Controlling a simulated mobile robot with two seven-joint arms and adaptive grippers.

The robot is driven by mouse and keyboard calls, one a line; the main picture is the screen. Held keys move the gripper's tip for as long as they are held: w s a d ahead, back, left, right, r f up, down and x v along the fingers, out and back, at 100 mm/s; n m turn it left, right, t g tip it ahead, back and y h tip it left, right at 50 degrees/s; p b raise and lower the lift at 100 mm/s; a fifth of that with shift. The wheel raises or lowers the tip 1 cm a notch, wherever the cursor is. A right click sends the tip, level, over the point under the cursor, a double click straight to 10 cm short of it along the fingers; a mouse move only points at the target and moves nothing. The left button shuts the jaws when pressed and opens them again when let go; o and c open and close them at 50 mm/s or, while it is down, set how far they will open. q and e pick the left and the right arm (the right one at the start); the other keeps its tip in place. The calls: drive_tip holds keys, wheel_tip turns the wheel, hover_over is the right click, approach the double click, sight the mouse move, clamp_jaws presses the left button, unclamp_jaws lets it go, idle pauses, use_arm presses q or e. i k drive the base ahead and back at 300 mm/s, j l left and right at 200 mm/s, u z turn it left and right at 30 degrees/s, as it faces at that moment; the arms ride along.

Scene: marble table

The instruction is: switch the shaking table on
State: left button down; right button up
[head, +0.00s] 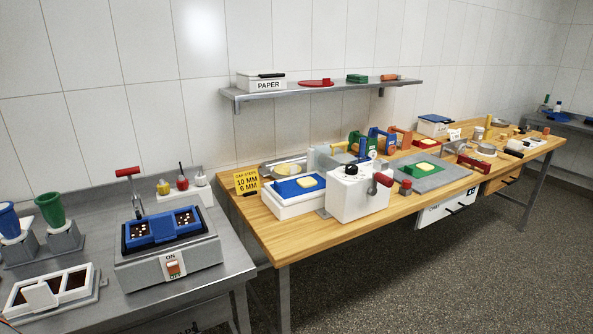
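The shaking table (196,252) is a grey box on the steel bench at the left. It carries a black-rimmed top with blue trays (152,232) that hold small pale pieces. On its front is a white plate with an orange-red rocker switch (172,268), marked ON above and OFF below. I cannot tell which way the rocker is tipped. Neither of my grippers shows in the head view.
A red-handled lever (128,172) stands behind the shaking table. Blue (9,220) and green (50,210) cups stand at the left, with a white box (50,292) in front of them. A wooden table (300,235) full of tools stands to the right. The floor before it is clear.

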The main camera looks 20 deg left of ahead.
sight(173, 266)
drive_tip(key=u, duration=1.6)
